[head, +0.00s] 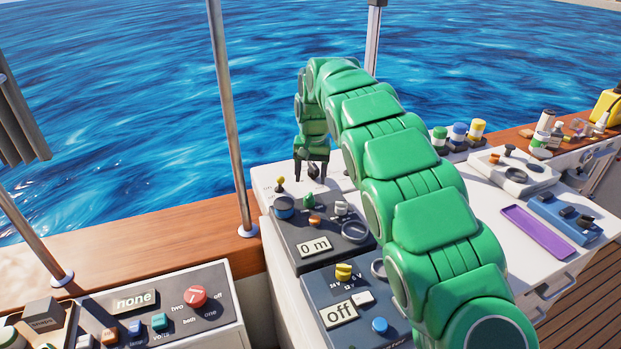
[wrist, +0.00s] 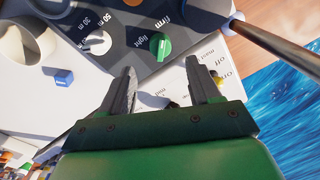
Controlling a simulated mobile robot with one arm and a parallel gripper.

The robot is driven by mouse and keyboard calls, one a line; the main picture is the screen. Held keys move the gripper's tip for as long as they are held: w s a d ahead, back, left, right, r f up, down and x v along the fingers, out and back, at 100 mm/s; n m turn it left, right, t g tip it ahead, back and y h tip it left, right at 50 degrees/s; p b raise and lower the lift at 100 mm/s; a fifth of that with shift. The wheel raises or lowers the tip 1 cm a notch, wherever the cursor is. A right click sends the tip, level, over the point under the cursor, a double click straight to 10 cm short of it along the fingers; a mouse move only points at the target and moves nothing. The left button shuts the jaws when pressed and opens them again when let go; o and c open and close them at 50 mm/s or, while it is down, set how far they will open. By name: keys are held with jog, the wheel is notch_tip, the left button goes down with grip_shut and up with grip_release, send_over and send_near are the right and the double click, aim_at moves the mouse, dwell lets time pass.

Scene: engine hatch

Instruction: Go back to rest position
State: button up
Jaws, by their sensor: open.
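My green arm reaches out over the control panels in the head view. My gripper (head: 311,172) points down above the far white panel (head: 338,181), beyond the dark panel that reads "0 m" (head: 313,246). In the wrist view my gripper (wrist: 164,85) has its two dark fingers apart with nothing held between them. A green knob (wrist: 160,46) on the dark panel (wrist: 125,45) lies ahead of the fingers. A small dark knob (head: 313,171) shows by the fingertips in the head view; whether they touch it I cannot tell.
A panel reading "off" (head: 338,312) stands nearer. A panel with a red knob (head: 195,296) is at lower left. Metal poles (head: 231,115) rise at left and behind my arm. A purple tray (head: 537,232) and several jars lie at right.

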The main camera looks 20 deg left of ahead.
jog(key=s+d+r+m, duration=0.1)
jog(key=s+d+r, duration=0.25)
jog(key=d, duration=0.65)
jog(key=s+d+r+m+h, duration=0.1)
jog(key=s+d+r+m, duration=0.2)
jog(key=d, duration=0.8)
jog(key=s+d+r, duration=0.3)
jog(key=s+d, duration=0.2)
jog(key=d, duration=0.5)
jog(key=s+d+f, duration=0.1)
jog(key=s+d, duration=0.3)
jog(key=s, duration=0.7)
jog(key=s+d+f+g, duration=0.1)
jog(key=s+d, duration=0.4)
jog(key=s, duration=0.6)
jog(key=s+d+f, duration=0.2)
jog(key=s+d, duration=0.3)
jog(key=s, duration=0.6)
jog(key=shift+d+g, duration=0.2)
jog(key=shift+g, duration=0.1)
